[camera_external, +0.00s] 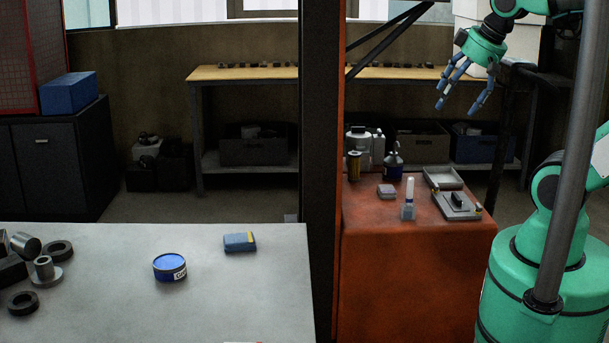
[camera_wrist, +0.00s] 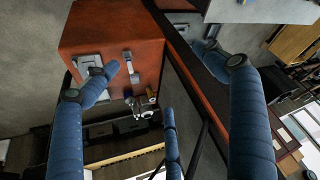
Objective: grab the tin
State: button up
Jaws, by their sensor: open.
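A short round blue tin (camera_external: 170,267) with a white label on its side sits upright on the grey table (camera_external: 110,240) in the external view. My gripper (camera_external: 461,104) has blue fingers that hang spread and empty in the air at the upper right, above and behind the orange cabinet. It is far from the blue tin. The fingers also frame the wrist view (camera_wrist: 156,62), with nothing between them. I cannot make out the blue tin in the wrist view.
A dark post (camera_external: 314,150) stands between the table and the orange cabinet (camera_external: 400,250), which holds bottles, a yellowish can (camera_external: 353,166) and trays.

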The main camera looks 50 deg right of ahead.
jog(key=w+a+r+n+g+y+p, duration=0.1)
jog(key=w+a+r+n+p, duration=0.15)
jog(key=w+a, duration=0.75)
jog(key=w+a+r+n+g+p, duration=0.1)
jog(key=w+a+r+p, duration=0.4)
jog(key=w, duration=0.9)
jog(key=n+g+p, duration=0.3)
jog(key=n+p, duration=0.2)
jog(key=p, duration=0.3)
send_over(169, 262)
jog(key=s+d, duration=0.1)
notch_tip(169, 262, down, 30)
jog(key=shift+d, duration=0.15)
jog(key=shift+w+a+f, duration=0.1)
jog(key=shift+a+f, duration=0.05)
jog(key=shift+f, duration=1.3)
jog(key=shift+w+a+f, duration=0.1)
jog(key=shift+w+f, duration=0.05)
jog(key=shift+f, duration=1.25)
jog(key=shift+w+a+f, duration=0.1)
jog(key=shift+a+f, duration=0.05)
jog(key=shift+f, duration=1.3)
